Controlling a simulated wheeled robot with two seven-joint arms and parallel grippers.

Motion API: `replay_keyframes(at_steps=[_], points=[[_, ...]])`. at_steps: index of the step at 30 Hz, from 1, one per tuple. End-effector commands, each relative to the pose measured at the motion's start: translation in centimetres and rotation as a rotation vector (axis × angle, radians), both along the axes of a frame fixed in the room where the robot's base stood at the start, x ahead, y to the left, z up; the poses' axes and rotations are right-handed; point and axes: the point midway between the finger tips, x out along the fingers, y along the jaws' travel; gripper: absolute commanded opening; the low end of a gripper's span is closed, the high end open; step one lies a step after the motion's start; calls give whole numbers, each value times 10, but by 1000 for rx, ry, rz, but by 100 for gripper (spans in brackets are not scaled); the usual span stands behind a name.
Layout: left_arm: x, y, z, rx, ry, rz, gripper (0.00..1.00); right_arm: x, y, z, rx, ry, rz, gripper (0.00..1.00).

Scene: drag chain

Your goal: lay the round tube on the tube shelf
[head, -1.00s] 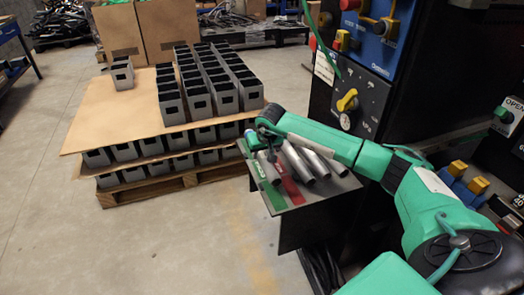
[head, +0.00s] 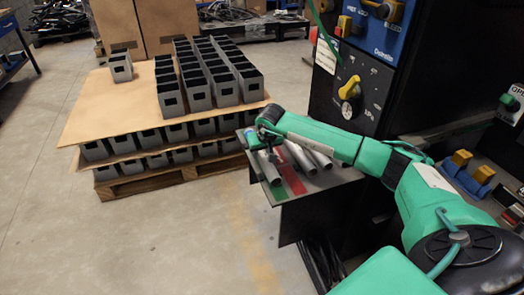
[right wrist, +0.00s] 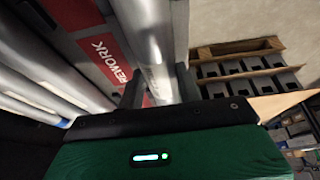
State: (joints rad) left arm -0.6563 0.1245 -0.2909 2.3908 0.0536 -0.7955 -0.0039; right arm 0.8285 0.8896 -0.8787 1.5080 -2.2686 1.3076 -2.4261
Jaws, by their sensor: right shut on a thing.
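The tube shelf (head: 318,183) is a dark tilted plate with a green strip and a red strip (head: 290,173), at the centre right of the head view. My right gripper (head: 269,151) is over its left part, shut on a round grey metal tube (head: 271,169). In the right wrist view this tube (right wrist: 148,35) runs between the two fingers, beside the red REWORK strip (right wrist: 102,48). I cannot tell whether it touches the shelf. Other grey tubes (head: 318,158) lie to its right on the shelf. My left gripper is not in view.
A pallet (head: 130,190) stacked with grey boxes (head: 205,88) stands left of the shelf. A black machine panel with a yellow knob (head: 349,89) rises behind the shelf. Bare concrete floor (head: 130,250) is open at the front left.

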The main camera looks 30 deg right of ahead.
Motion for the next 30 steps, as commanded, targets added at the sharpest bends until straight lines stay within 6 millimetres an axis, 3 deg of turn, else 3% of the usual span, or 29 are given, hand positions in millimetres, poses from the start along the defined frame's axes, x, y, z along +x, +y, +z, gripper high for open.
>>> replay_keyframes(at_steps=[10,11,15,24,30], points=[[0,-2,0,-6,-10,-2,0,1,0,0,1,-3,-1,0],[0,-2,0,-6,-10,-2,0,1,0,0,1,-3,-1,37],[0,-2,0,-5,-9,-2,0,0,0,0,0,-2,0,61],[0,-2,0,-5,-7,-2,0,-1,0,0,-1,1,0,61],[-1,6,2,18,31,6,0,-9,2,25,-1,-2,1,61]])
